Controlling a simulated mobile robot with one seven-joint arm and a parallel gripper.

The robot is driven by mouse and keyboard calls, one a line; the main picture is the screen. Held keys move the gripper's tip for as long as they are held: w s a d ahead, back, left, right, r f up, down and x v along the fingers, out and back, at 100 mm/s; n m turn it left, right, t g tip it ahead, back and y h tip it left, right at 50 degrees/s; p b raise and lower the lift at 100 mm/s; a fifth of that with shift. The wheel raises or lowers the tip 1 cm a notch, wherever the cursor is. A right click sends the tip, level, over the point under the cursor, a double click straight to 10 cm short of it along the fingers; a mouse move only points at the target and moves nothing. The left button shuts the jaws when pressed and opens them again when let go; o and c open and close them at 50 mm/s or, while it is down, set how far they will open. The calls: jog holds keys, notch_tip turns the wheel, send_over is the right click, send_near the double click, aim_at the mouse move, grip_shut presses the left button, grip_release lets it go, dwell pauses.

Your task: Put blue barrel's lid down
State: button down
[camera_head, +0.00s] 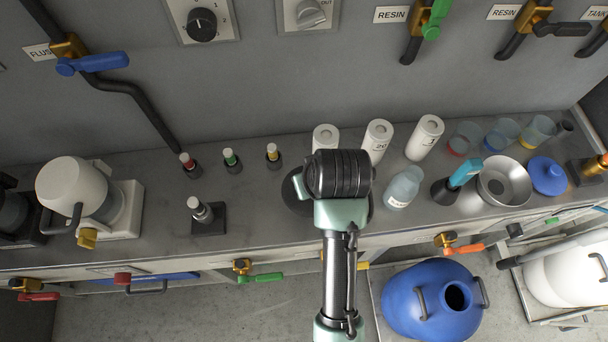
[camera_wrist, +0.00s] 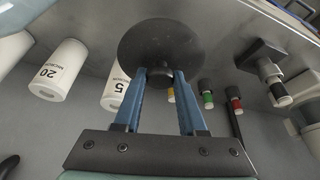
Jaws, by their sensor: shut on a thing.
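My gripper (camera_wrist: 160,78) is shut on the knob of a dark round lid (camera_wrist: 158,42). In the head view the lid (camera_head: 292,200) shows at the left of my wrist, over the counter, mostly covered by my wrist. I cannot tell whether it touches the counter. My fingertips are hidden in the head view. The blue barrel (camera_head: 405,300) stands on the floor at lower right, with its dark round mouth uncovered and handles at its sides. A blue round piece with a raised middle (camera_head: 548,175) lies on the counter at right.
White cylinders (camera_head: 376,140) stand behind my wrist. A clear bottle (camera_head: 404,187), a blue-handled tool (camera_head: 465,172) and a metal bowl (camera_head: 504,182) stand to the right. Small capped vials (camera_head: 231,160) and a white jug (camera_head: 72,188) are left. The counter (camera_head: 255,205) has bare patches left of the lid.

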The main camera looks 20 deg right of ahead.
aim_at(311, 202)
jog(key=f, duration=0.4)
jog(key=shift+s+f, duration=0.25)
jog(key=shift+s, duration=0.1)
jog(key=shift+w+f+b, duration=0.1)
jog(key=shift+f+b, duration=0.25)
jog(key=shift+f, duration=1.75)
jog(key=shift+f, duration=0.2)
jog(key=shift+c, duration=2.4)
grip_release()
jog(key=shift+r, duration=0.2)
